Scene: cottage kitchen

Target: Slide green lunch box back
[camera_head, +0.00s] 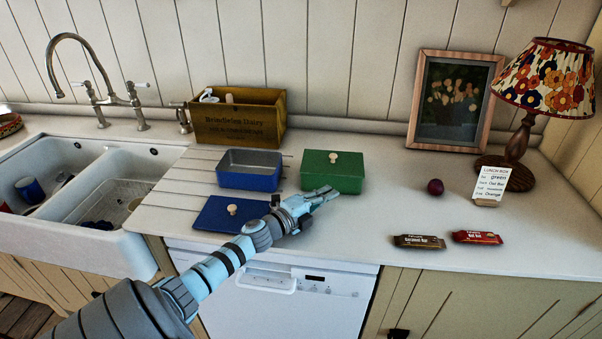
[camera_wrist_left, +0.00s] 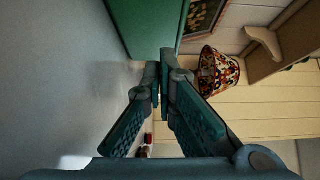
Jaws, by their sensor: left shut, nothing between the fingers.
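The green lunch box (camera_head: 333,175) stands closed on the counter, its lid topped by a small pale knob. In the left wrist view the green box (camera_wrist_left: 150,25) fills the top middle, just beyond my fingertips. My left gripper (camera_head: 327,192) is shut and empty, low at the front side of the green box. I cannot tell whether the fingertips touch it. In the left wrist view the gripper (camera_wrist_left: 159,75) shows its two fingers together. My right gripper is not in view.
An open blue lunch box (camera_head: 249,182) stands left of the green one, its blue lid (camera_head: 222,216) in front. A wooden crate (camera_head: 238,125) stands behind. To the right are a plum (camera_head: 436,187), a note card (camera_head: 491,185), two bars (camera_head: 419,241) (camera_head: 477,237), a lamp (camera_head: 519,140) and a picture (camera_head: 453,102).

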